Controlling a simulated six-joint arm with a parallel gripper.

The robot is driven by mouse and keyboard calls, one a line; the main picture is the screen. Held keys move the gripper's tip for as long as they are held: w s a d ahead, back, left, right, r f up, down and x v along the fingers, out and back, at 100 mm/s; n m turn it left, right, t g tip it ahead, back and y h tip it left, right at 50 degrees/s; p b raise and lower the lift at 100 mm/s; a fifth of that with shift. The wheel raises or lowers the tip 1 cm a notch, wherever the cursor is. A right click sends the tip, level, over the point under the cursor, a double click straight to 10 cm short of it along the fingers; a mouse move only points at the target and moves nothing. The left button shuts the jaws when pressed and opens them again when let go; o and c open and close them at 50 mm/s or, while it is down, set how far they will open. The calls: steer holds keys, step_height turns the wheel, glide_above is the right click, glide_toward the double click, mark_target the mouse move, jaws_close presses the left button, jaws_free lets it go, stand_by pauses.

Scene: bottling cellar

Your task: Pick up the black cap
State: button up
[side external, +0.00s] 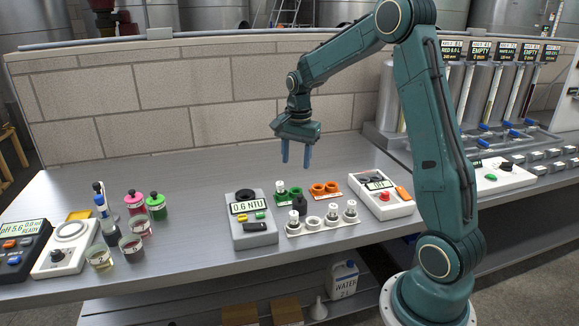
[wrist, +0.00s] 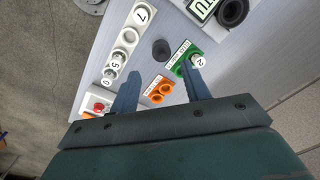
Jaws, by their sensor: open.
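The black cap (side external: 300,204) stands on the steel bench between the green rack and the white rack in the side external view. In the wrist view the cap (wrist: 161,50) shows as a dark round piece, beyond my fingertips and roughly centred between them. My gripper (side external: 296,166) hangs with its fingers pointing down, well above the bench and behind the racks. In the wrist view my gripper (wrist: 160,70) has its two blue fingers spread apart, with nothing held between them.
Close around the cap are the white rack (side external: 322,228) with several vials, the green rack (side external: 281,201) and the orange rack (side external: 325,189). A turbidity meter (side external: 254,229) stands left, a white device (side external: 387,207) right. Bare bench lies behind the racks.

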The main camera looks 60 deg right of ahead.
mark_target(301, 201)
steer(key=shift+w+d+f+m+g, duration=0.15)
steer(key=shift+d+f+m, duration=0.45)
steer(key=shift+f, duration=1.6)
steer(key=shift+w+d+f+m+g, duration=0.15)
steer(key=shift+d+f, duration=0.7)
steer(key=shift+f, duration=1.4)
steer(key=shift+w+d+f+m, duration=0.1)
steer(key=shift+d+f+m, duration=0.5)
steer(key=shift+f, duration=1.6)
steer(key=shift+d, duration=0.15)
steer(key=shift+f, duration=0.1)
steer(key=shift+d+f, duration=0.15)
steer(key=shift+f, duration=2.35)
steer(key=shift+c, duration=0.2)
steer(key=c, duration=0.6)
